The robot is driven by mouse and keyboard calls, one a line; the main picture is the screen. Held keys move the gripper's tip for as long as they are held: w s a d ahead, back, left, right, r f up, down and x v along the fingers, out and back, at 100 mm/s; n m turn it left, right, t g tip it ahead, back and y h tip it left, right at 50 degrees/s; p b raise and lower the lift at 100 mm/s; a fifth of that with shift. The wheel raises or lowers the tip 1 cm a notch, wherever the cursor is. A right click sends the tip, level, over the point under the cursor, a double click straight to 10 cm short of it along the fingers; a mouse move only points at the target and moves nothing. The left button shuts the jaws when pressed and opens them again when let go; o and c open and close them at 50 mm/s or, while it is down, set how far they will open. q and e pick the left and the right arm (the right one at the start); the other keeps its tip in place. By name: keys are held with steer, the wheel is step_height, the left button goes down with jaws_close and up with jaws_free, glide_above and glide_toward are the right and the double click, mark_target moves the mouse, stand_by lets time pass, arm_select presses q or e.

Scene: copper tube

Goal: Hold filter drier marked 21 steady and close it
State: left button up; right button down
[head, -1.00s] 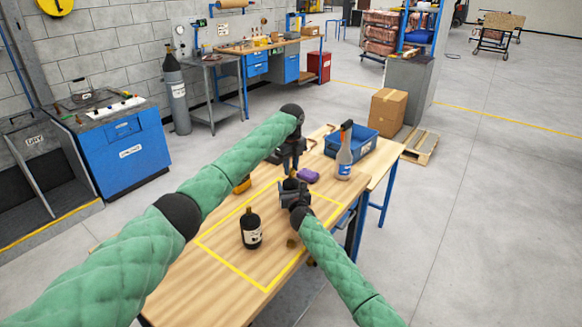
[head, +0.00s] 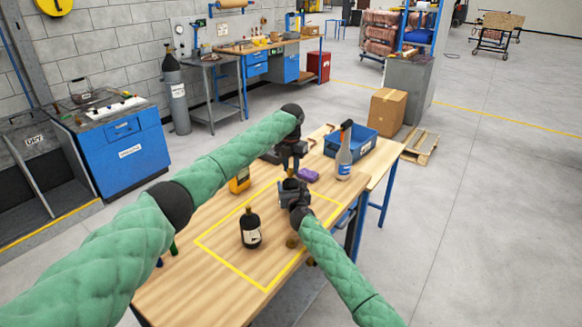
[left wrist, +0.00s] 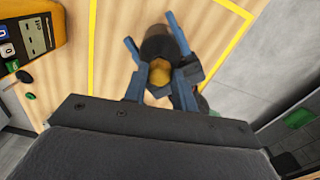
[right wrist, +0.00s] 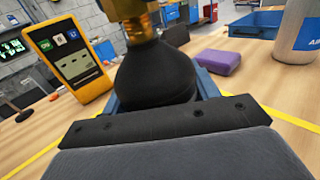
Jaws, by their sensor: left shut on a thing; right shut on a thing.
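A dark drier body (right wrist: 155,75) with a brass top (right wrist: 135,25) stands upright in my right gripper (head: 296,198), which is shut around the body. It also shows in the left wrist view as a dark round shape (left wrist: 158,45) with a brass part (left wrist: 160,73). My left gripper (head: 290,172) is directly above, shut at the brass top, with its blue fingers on either side. No number is readable on the held drier. A dark bottle-shaped drier (head: 251,230) with a pale label stands free inside the yellow outline; its marking is too small to read.
A yellow meter (right wrist: 68,60) stands left of the held drier. A purple block (right wrist: 220,62), a spray bottle (head: 345,153) and a blue bin (head: 365,146) are behind and right. The wooden table (head: 210,265) is clear in front.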

arm_select(q)
steer(key=shift+a, duration=0.15)
steer(key=o, duration=1)
steer(key=shift+c, duration=0.2)
steer(key=shift+r, duration=2.25)
steer(key=shift+c, duration=0.3)
